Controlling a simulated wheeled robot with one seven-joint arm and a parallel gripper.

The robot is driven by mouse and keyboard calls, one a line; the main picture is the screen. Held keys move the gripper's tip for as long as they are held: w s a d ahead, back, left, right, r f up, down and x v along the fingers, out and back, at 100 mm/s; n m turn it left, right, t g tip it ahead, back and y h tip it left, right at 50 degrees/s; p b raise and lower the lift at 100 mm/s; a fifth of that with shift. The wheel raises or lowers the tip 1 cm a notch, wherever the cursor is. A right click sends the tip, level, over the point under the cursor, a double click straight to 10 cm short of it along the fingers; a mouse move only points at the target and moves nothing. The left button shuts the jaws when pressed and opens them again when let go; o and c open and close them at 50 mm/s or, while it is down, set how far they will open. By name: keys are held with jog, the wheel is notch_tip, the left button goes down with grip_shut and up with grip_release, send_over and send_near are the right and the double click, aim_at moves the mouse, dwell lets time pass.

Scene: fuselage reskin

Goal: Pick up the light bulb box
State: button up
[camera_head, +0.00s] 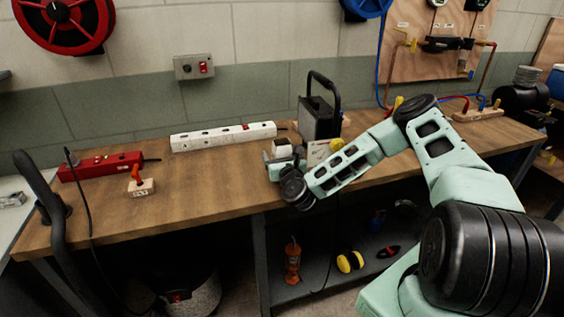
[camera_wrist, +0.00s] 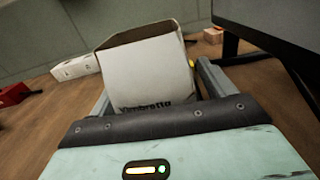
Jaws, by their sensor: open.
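The light bulb box is a small white carton with printed lettering. In the wrist view the box (camera_wrist: 150,75) stands between the two fingers of my gripper (camera_wrist: 155,90), which reach forward on either side of it. The right finger shows close beside the box, with a small gap. In the head view the box (camera_head: 282,148) is small on the workbench, at my gripper (camera_head: 281,162) at the end of the pale green arm. My gripper is open around the box.
The wooden workbench (camera_head: 215,185) holds a white power strip (camera_head: 223,136), a red power strip (camera_head: 100,166) and a small block with an orange part (camera_head: 140,185). A dark case with a handle (camera_head: 319,115) stands just behind the box. The bench's middle left is clear.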

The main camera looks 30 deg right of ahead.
jog(key=c, duration=1.1)
jog(key=shift+o, duration=0.2)
